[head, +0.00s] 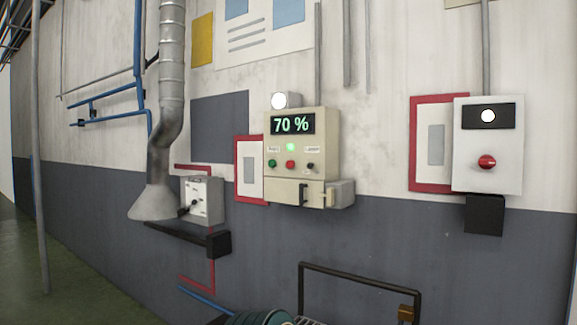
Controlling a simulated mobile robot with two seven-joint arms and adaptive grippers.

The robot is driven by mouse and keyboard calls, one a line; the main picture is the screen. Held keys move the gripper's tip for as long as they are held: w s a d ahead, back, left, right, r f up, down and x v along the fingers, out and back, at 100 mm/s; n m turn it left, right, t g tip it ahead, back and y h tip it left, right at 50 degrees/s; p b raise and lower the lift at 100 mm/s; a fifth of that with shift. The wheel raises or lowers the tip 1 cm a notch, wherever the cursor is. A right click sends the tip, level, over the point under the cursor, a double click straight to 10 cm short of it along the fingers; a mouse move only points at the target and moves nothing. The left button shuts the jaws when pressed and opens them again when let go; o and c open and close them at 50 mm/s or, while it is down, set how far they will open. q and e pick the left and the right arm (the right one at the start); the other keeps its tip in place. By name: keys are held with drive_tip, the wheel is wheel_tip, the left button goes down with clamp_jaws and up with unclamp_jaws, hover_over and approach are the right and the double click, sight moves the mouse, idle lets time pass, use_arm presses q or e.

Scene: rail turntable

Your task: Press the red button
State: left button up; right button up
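A beige control box (302,143) is fixed to the wall near the middle of the head view. Its display (292,124) reads "70 %" in green. Below the display are a lit green lamp (290,147), a green button (272,163), a small red button (290,164) and a small dark switch (310,166). A white box (500,140) at the right carries a larger red knob or button (486,162) under a lit white lamp (488,116). Neither of my grippers shows in this view, and nothing covers the red controls.
A small grey box (203,197) with dark switches is at the left, near a grey duct (160,145). A black box (484,214) is under the white box. A dark rail frame (360,273) rises at the bottom, beside a partly cut-off teal object (262,319).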

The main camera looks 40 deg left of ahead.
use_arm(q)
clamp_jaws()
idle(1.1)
